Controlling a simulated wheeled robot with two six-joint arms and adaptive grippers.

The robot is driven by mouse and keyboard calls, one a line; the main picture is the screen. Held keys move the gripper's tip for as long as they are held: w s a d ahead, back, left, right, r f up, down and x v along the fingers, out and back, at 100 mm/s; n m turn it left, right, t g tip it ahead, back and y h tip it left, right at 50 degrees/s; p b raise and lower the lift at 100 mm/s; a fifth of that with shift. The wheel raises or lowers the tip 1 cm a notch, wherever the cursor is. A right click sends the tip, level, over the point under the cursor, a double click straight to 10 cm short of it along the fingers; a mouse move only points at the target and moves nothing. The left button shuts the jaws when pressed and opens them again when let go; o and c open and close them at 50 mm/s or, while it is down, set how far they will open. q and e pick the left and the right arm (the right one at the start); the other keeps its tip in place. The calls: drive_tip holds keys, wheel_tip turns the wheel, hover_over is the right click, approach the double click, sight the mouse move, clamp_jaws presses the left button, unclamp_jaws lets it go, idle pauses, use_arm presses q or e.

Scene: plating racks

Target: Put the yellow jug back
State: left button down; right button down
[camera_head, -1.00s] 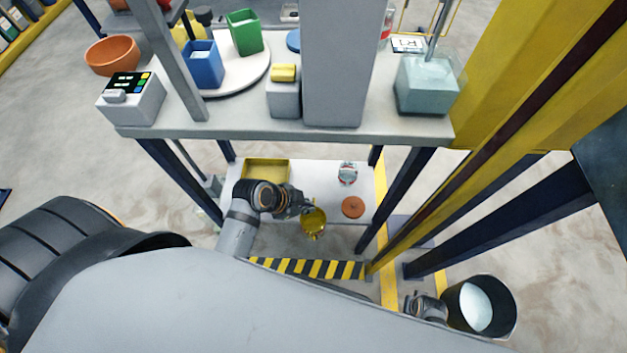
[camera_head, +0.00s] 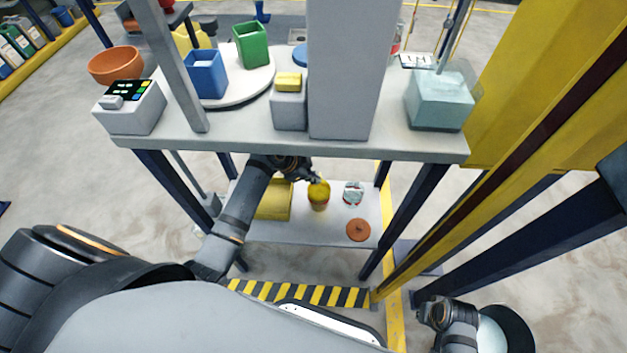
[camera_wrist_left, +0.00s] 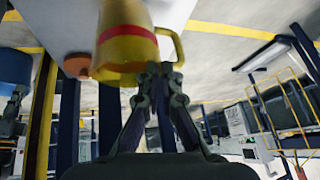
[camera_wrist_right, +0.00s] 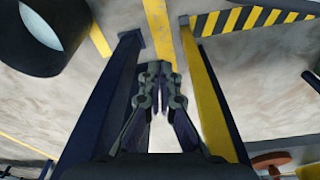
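The yellow jug (camera_head: 319,197) with a red band is at the lower shelf (camera_head: 290,232) under the workbench. I cannot tell whether it touches the shelf. My left gripper (camera_head: 313,180) is at the jug's upper left in the head view. My right gripper (camera_wrist_right: 159,70) is shut and empty. In the head view, its arm is low on the right, beside a dark bucket (camera_head: 508,330).
On the lower shelf are a yellow tray (camera_head: 274,205), a clear jar with red (camera_head: 352,193) and an orange-brown disc (camera_head: 358,230). The bench top (camera_head: 250,140) overhangs the shelf. Dark legs (camera_head: 402,220) flank it. A striped barrier (camera_head: 300,293) lies in front.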

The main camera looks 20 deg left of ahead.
use_arm(q)
drive_tip(key=shift+f, duration=0.45)
use_arm(e)
drive_tip(key=shift+a+r, duration=0.1)
drive_tip(key=shift+r, duration=0.45)
use_arm(q)
drive_tip(key=shift+f, duration=0.15)
drive_tip(key=c, duration=1.5)
unclamp_jaws()
